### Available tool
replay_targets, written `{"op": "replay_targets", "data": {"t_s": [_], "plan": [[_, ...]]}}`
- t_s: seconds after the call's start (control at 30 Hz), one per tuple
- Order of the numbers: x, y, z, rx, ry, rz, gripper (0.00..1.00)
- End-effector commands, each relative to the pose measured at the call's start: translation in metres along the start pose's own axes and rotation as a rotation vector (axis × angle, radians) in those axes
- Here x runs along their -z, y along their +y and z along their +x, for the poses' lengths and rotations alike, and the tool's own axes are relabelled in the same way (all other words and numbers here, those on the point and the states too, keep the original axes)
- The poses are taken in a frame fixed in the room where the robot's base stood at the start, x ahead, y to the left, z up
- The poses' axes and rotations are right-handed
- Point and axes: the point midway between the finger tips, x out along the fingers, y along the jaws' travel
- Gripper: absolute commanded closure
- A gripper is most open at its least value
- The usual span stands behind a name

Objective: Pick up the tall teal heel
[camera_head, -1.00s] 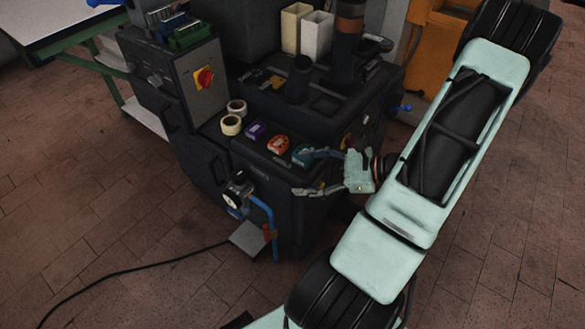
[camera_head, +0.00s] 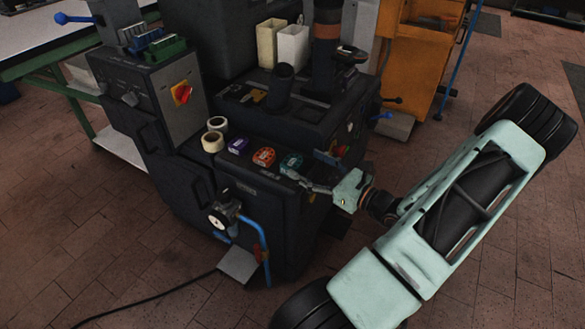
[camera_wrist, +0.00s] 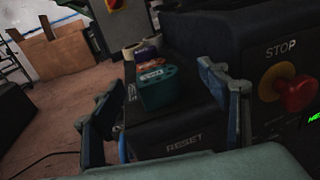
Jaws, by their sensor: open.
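The teal heel (camera_head: 291,161) is a small block with a pale label, at the right end of a row on the black machine's front ledge. In the wrist view the teal heel (camera_wrist: 164,90) stands ahead between my two fingers as seen, and looks clear of both. My gripper (camera_head: 309,166) is open and empty, just to the right of the heel in the head view. The wrist view shows my gripper (camera_wrist: 162,80) with its blue-grey fingers spread wide. The heel's lower part is partly hidden in the head view.
An orange heel (camera_head: 264,157) and a purple heel (camera_head: 238,145) sit left of the teal one. Two tape rolls (camera_head: 213,141) stand further left. A red stop button (camera_wrist: 295,92) on a raised housing (camera_wrist: 248,38) is close to my right finger in the wrist view.

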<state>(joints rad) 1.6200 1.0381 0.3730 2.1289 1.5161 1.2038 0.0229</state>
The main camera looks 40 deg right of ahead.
Motion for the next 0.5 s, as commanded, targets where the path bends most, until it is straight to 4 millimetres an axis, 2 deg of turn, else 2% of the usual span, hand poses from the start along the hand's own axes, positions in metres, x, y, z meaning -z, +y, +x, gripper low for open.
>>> {"op": "replay_targets", "data": {"t_s": [0.27, 0.4, 0.5], "plan": [[0.015, 0.009, 0.034, -0.002, -0.001, 0.001, 0.31], [0.012, 0.007, 0.049, -0.001, 0.001, -0.001, 0.31], [0.011, 0.007, 0.053, 0.000, 0.001, 0.000, 0.31]]}}
